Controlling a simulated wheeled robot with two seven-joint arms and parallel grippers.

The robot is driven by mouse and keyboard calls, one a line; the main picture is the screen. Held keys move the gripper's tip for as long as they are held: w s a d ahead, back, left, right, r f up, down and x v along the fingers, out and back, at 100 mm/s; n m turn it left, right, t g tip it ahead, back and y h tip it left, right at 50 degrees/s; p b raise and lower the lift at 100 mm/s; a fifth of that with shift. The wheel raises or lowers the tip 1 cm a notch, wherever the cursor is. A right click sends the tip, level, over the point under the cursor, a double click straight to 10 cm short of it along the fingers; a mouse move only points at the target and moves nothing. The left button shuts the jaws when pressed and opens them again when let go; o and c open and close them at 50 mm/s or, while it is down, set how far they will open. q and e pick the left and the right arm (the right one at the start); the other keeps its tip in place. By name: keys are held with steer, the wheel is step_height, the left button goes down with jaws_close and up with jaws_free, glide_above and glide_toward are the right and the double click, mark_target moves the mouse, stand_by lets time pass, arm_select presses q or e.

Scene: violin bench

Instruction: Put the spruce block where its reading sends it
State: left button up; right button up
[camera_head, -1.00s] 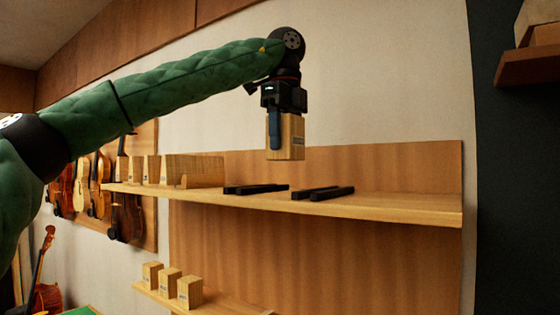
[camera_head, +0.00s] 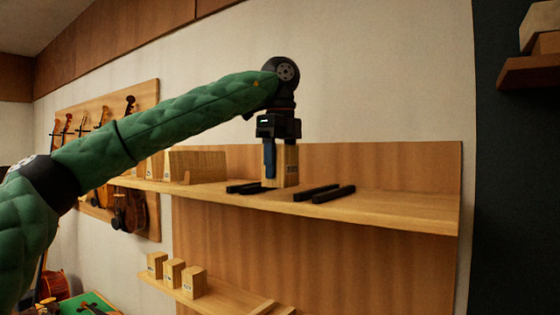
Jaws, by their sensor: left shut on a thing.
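The spruce block (camera_head: 287,168) is a pale upright wooden block with a small dark label near its base. My left gripper (camera_head: 280,150) is shut on it from above, with a blue-grey finger on its left side. The block is at the upper shelf (camera_head: 390,212), between two pairs of dark bars. Its foot looks level with the shelf top; I cannot tell whether it touches. My right gripper is not in view.
Dark bars lie left (camera_head: 245,188) and right (camera_head: 325,193) of the block. Pale blocks and a wooden box (camera_head: 200,166) stand farther left on the shelf. Several labelled blocks (camera_head: 173,272) stand on the lower shelf. Violins hang on the left wall. The shelf's right end is clear.

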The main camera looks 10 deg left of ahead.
arm_select(q)
steer(key=shift+w+f, duration=0.1)
steer(key=shift+d, duration=0.1)
steer(key=shift+f, duration=0.2)
steer(key=shift+f+b, duration=0.45)
steer(key=shift+b, duration=0.15)
steer(key=shift+r, duration=0.1)
steer(key=o, duration=1.1)
steer(key=shift+c, duration=0.2)
